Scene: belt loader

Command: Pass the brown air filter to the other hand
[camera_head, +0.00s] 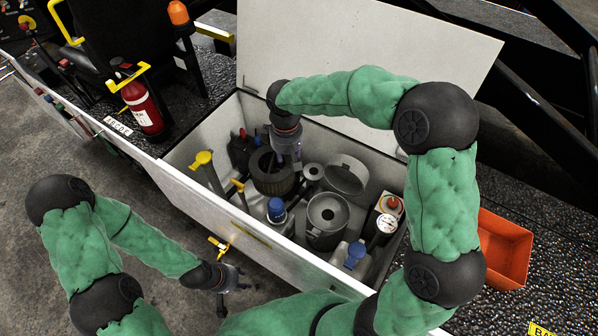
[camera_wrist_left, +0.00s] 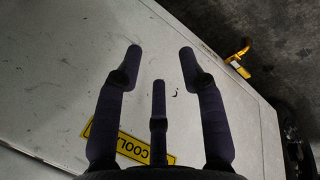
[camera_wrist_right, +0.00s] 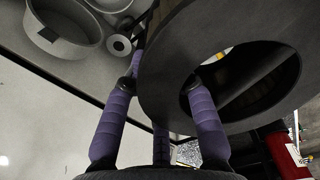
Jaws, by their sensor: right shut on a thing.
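The brown air filter (camera_head: 268,180) is a dark pleated ring inside the open compartment, towards its back left. In the right wrist view the filter (camera_wrist_right: 165,92) fills much of the picture, with its round central hole facing me. My right gripper (camera_head: 291,160) is shut on the filter's wall, with one finger at the hole and another outside. My left gripper (camera_head: 232,299) is open and empty, low in front of the compartment's front wall. Its spread fingers (camera_wrist_left: 160,64) face that light wall in the left wrist view. Whether the filter touches the compartment floor is unclear.
The compartment (camera_head: 262,238) has a raised white lid (camera_head: 370,50). Inside stand an open grey canister (camera_head: 327,220), a grey cover (camera_head: 345,176), a gauge (camera_head: 387,224) and blue caps. A yellow-handled rod (camera_head: 204,160) is at left. An orange bin (camera_head: 503,250) is right; a fire extinguisher (camera_head: 142,105) is left.

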